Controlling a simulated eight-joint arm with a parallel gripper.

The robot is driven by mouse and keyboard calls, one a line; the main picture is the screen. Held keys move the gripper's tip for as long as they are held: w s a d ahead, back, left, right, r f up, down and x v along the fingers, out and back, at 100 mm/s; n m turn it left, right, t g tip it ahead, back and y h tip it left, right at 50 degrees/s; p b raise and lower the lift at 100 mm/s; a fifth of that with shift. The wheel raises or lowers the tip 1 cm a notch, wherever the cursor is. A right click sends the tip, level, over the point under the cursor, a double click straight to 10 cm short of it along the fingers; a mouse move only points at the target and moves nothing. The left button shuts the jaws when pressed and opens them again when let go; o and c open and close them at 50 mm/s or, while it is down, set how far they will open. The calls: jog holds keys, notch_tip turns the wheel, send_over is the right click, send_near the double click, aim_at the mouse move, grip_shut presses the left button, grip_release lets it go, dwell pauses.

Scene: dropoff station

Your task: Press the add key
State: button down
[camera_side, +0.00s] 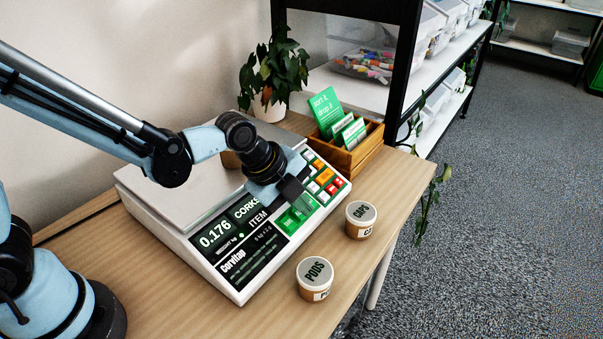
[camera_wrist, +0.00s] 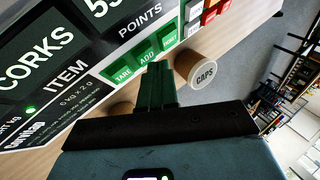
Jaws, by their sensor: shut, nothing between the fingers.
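The white scale (camera_side: 243,297) stands on the wooden table, its dark display reading 0.176 and CORKS. Its green ADD key (camera_wrist: 147,57) sits between the TARE key (camera_wrist: 122,72) and the PRINT key (camera_wrist: 168,41) in the wrist view. My gripper (camera_side: 304,208) is over the green keys at the front of the panel in the side view, partly covering them. In the wrist view my gripper (camera_wrist: 157,68) is shut and empty, its green fingertips just below the ADD and PRINT keys in the picture. I cannot tell whether the tips touch a key.
The CAPS jar (camera_side: 361,219) and PODS jar (camera_side: 316,278) stand in front of the scale, near the table edge. A wooden card box (camera_side: 362,156) and a potted plant (camera_side: 271,108) stand behind. Orange, red and white keys (camera_side: 327,178) lie right of the green ones.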

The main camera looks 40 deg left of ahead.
jog(key=shift+a+f, duration=0.15)
jog(key=shift+f, duration=0.15)
dwell(0.5)
jog(key=shift+r, duration=0.1)
jog(key=shift+d+r, duration=0.3)
jog(key=shift+r, duration=0.35)
dwell(0.3)
jog(key=shift+d+r, duration=0.35)
jog(key=shift+r, duration=0.4)
jog(key=shift+d+r, duration=0.35)
jog(key=shift+r, duration=0.45)
jog(key=shift+d+r, duration=0.35)
jog(key=shift+r, duration=0.4)
